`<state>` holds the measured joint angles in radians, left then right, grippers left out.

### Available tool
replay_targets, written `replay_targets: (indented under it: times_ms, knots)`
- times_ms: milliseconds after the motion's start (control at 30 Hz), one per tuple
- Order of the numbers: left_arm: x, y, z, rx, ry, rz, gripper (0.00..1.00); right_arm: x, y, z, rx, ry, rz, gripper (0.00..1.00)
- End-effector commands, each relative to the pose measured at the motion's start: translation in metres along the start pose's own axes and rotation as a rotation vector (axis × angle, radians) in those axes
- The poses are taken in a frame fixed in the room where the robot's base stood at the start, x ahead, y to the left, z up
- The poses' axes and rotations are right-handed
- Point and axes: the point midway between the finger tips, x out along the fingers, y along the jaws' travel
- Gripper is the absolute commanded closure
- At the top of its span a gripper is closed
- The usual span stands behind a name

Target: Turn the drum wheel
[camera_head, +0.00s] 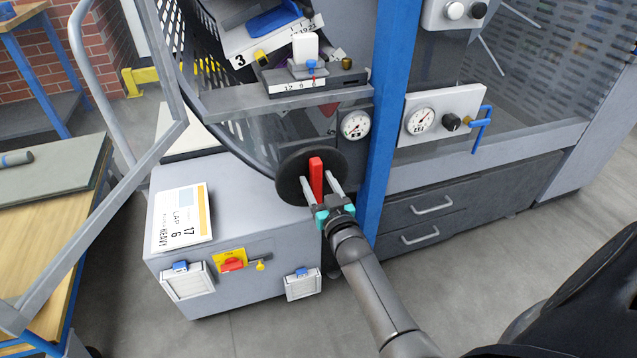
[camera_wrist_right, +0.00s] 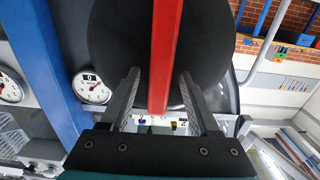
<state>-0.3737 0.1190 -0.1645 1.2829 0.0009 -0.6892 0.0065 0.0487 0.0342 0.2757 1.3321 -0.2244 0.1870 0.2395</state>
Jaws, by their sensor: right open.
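The drum wheel (camera_head: 291,180) is a dark round disc with a raised red bar (camera_head: 316,177) across its face, on the front of the grey machine. In the right wrist view the dark disc (camera_wrist_right: 118,45) fills the upper middle, and the red bar (camera_wrist_right: 165,50) runs down it. My right gripper (camera_head: 319,190) is open at the wheel, one finger on each side of the red bar. In the wrist view its fingers (camera_wrist_right: 160,95) stand apart from the bar, with gaps on both sides. My left gripper is not in view.
A blue post (camera_head: 383,120) stands just right of the wheel, with gauges (camera_head: 355,124) beside it. A grey cabinet (camera_head: 240,290) with a card (camera_head: 181,217) on top sits below left. A metal guard frame (camera_head: 95,225) rises at the left.

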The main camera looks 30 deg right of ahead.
Motion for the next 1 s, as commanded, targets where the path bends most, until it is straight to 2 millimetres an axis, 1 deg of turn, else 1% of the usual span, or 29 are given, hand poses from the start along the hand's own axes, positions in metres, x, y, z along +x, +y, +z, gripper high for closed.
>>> replay_targets:
  times_ms: [67,600,633,1000]
  knots:
    - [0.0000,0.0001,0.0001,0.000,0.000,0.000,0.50,0.0000,0.0000,-0.0002,0.000,0.000,0.000,0.38]
    - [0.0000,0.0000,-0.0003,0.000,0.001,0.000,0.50,-0.0002,0.0000,-0.0002,0.000,0.001,0.000,0.98]
    - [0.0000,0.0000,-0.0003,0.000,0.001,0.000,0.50,-0.0002,0.0000,-0.0002,0.000,0.001,0.000,1.00]
    - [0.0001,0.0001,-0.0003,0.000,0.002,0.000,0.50,-0.0003,-0.0001,-0.0001,0.001,0.001,0.000,1.00]
